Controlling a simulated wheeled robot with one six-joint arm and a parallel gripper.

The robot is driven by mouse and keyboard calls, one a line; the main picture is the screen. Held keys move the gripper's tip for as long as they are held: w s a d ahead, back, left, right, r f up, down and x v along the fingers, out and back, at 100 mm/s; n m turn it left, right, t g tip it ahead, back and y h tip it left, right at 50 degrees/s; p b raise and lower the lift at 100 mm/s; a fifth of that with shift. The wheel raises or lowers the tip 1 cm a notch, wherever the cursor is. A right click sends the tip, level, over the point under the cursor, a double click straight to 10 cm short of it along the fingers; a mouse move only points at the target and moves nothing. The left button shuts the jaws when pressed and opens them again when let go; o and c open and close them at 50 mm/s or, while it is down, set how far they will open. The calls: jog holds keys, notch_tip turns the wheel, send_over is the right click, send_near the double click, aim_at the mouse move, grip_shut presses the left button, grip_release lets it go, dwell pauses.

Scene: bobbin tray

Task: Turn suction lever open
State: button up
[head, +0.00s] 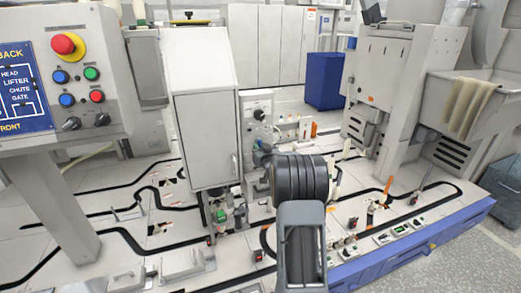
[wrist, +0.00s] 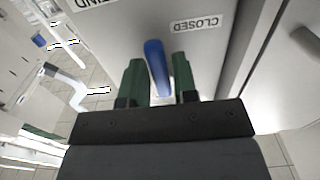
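In the wrist view, a blue lever (wrist: 157,67) stands out from a light grey panel (wrist: 115,40), tilted slightly in the picture. A "CLOSED" label (wrist: 196,24) shows upside down to the right of the lever's top. My gripper (wrist: 158,72) has its two green fingers apart, one on each side of the lever. The lever lies between them; I cannot tell whether either finger touches it. In the head view my arm hides the gripper's fingers and most of the area in front of them.
A tall light grey cabinet (head: 204,135) stands just left of my arm in the head view. A control panel with buttons (head: 85,75) is at the left. A grey machine (head: 395,75) stands at the right. Black tracks and small fittings cover the bench (head: 120,205).

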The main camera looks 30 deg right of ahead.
aim_at(263, 138)
jog(key=shift+c, duration=1.4)
jog(key=shift+d+n+b, duration=0.1)
jog(key=shift+n+b, duration=0.6)
jog(key=shift+b, duration=0.2)
jog(key=n+b, duration=0.3)
jog(key=n, duration=0.1)
jog(key=d+r+n+b, duration=0.1)
jog(key=n+b, duration=0.2)
jog(key=n, duration=0.1)
jog(key=n+b, duration=0.4)
jog(key=shift+s+d+r, duration=0.25)
jog(key=shift+d+r, duration=0.1)
jog(key=shift+d, duration=0.05)
jog(key=shift+r+n+b, duration=0.25)
jog(key=shift+n+b, duration=0.35)
jog(key=shift+n, duration=0.55)
jog(key=shift+r+n+b, duration=0.25)
jog(key=shift+n+b, duration=0.3)
jog(key=shift+n, duration=0.6)
